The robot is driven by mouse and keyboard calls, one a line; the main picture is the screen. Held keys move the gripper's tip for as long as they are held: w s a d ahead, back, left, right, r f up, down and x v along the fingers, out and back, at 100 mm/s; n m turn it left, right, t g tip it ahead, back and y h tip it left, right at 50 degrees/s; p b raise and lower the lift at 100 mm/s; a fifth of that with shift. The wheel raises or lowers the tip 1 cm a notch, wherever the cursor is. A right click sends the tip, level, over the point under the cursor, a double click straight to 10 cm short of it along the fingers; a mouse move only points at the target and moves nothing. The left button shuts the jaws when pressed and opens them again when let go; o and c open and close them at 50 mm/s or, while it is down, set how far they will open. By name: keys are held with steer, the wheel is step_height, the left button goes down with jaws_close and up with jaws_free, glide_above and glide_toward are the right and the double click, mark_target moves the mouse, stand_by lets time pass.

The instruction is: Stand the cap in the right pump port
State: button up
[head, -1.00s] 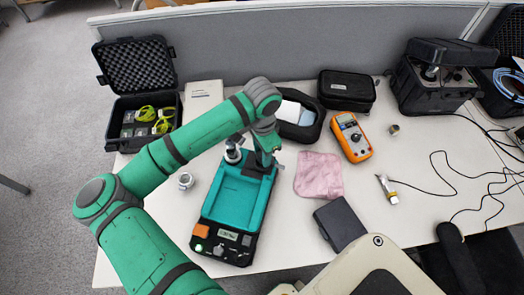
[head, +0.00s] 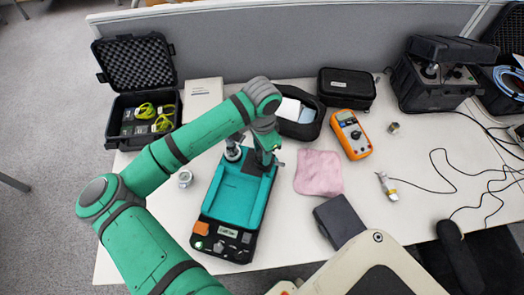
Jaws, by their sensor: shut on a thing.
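The teal and black pump (head: 236,203) sits on the white table with its port end toward the back. A silver fitting (head: 233,154) stands upright at its back left corner, at the left port. My gripper (head: 266,162) points down over the pump's back right corner, at the right port. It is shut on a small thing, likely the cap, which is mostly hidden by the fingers. The right port is also hidden, so I cannot tell whether the cap touches or sits in it. A loose silver round part (head: 186,178) lies on the table left of the pump.
A pink cloth (head: 319,174) lies right of the pump, with an orange multimeter (head: 351,135) beyond it. A dark box (head: 340,222) stands at the front right. An open black case (head: 298,124) is close behind my gripper.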

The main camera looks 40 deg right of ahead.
steer(key=o, duration=1.2)
steer(key=shift+w, duration=0.1)
steer(key=shift+w+r, duration=0.1)
step_height(320, 180, up, 9)
steer(key=shift+r, duration=0.75)
